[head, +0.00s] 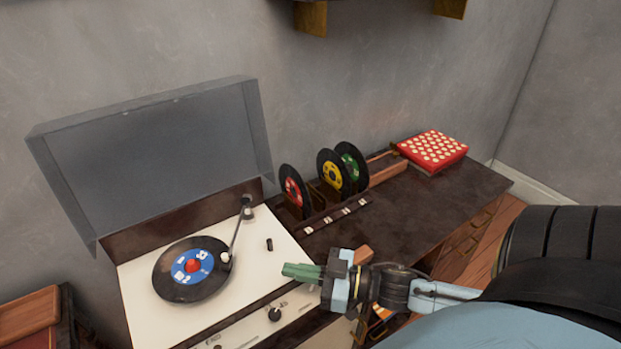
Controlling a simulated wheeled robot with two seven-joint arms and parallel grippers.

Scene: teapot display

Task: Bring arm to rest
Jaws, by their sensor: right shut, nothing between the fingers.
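A record player (152,310) stands on the dark cabinet with its clear lid (160,155) raised. A black record with a blue label (187,266) lies on its platter. The tonearm (236,232) reaches from the back right corner, and its head is at the record's right edge. My right gripper (290,271) is shut and empty, with green fingertips pointing left above the right part of the player. It is apart from the tonearm. My left gripper is not in view.
A rack (338,214) holds records with red, yellow and green labels. A red box with white dots (432,149) lies on the far right of the cabinet top (425,206). A brown wooden object (28,312) is at lower left.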

